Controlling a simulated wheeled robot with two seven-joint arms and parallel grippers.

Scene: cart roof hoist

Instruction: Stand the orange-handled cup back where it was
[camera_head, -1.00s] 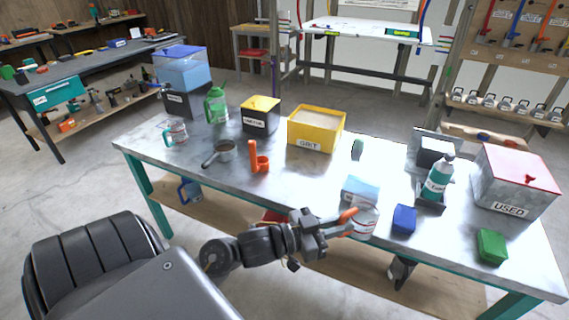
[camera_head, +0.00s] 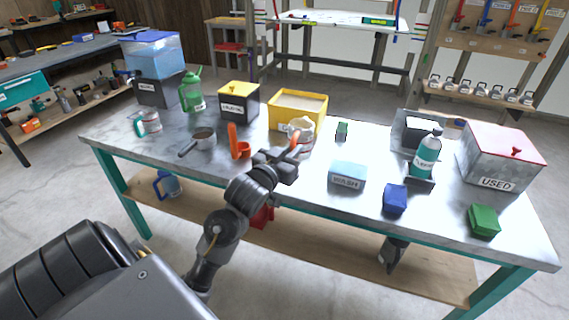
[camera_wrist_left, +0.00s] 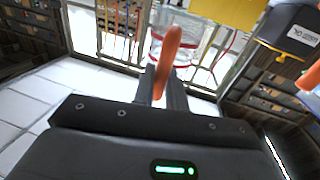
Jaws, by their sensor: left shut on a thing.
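The orange-handled cup (camera_head: 306,142) is clear, with a red band that shows in the left wrist view (camera_wrist_left: 184,50). My left gripper (camera_head: 292,158) is shut on its orange handle, which stands between the fingers in the left wrist view. The cup looks upright, in front of the yellow GRIT bin (camera_head: 275,123). I cannot tell whether its base touches the table or what is in it. The gripper hides part of its lower side. My right gripper is not in view.
On the metal table (camera_head: 270,190), an orange holder (camera_head: 240,149) and a dark pan (camera_head: 203,139) stand left of the cup. A pale WASH block (camera_head: 347,175), a blue box (camera_head: 395,199) and a green box (camera_head: 484,220) lie right. A teal-handled cup (camera_head: 148,123) stands far left.

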